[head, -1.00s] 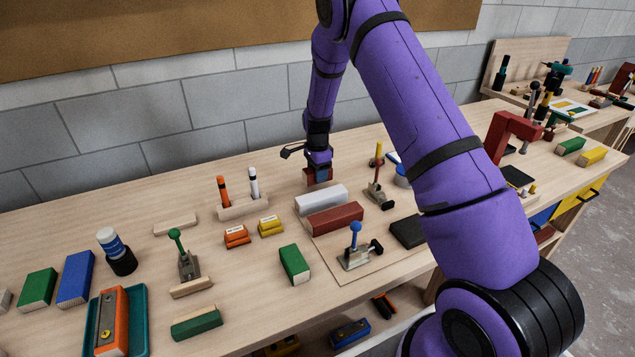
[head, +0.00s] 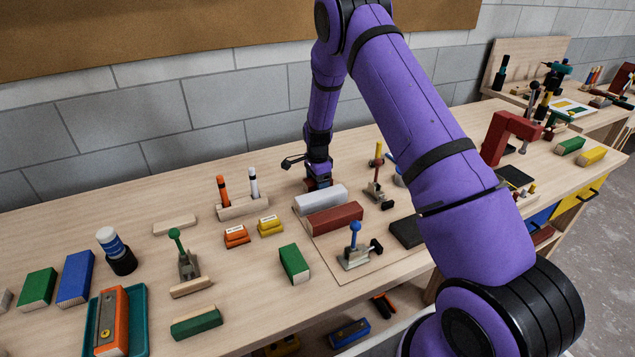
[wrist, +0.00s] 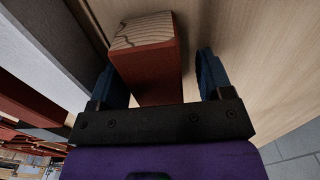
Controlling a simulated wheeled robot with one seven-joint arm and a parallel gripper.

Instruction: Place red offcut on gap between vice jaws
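The red offcut, a red block with a bare wood-grain end, shows between my fingers in the wrist view (wrist: 150,75). In the head view only slivers of red show at my gripper (head: 318,184), behind the bars. My gripper's two blue fingers stand on either side of the offcut; a clear gap shows at the right finger, and contact at the left finger cannot be told. A pale grey bar (head: 321,198) and a dark red bar (head: 335,218) lie side by side just in front. They may be the vice jaws; the gap between them is barely visible.
A red C-clamp (head: 508,135) stands farther right.

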